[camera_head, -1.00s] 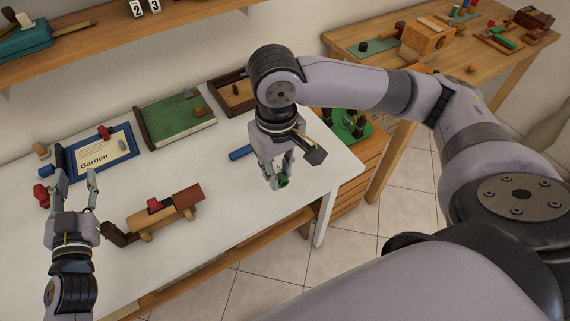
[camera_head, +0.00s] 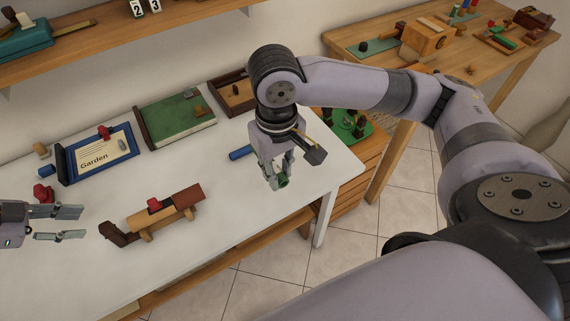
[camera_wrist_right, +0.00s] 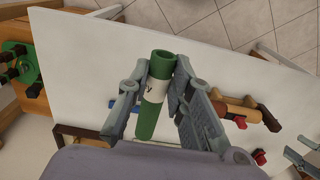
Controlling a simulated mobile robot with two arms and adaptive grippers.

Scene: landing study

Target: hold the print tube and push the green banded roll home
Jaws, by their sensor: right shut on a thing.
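The green banded roll (camera_head: 283,181) is in my right gripper (camera_head: 278,178), above the right part of the white table. In the right wrist view the green roll (camera_wrist_right: 147,118), with a white band, stands lengthwise between the two fingers. What seems to be the print tube (camera_head: 147,219), a tan cylinder with a brown right end, lies on a wooden cradle with a red piece on top. It also shows in the right wrist view (camera_wrist_right: 236,112). My left gripper (camera_head: 83,223) is open and empty, left of the tube and apart from it, its fingers pointing right.
A blue roll (camera_head: 240,153) lies behind my right gripper. A blue framed Garden card (camera_head: 95,157), a green book-like board (camera_head: 175,120) and a brown tray (camera_head: 232,95) line the back. The white table's front (camera_head: 215,235) is clear.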

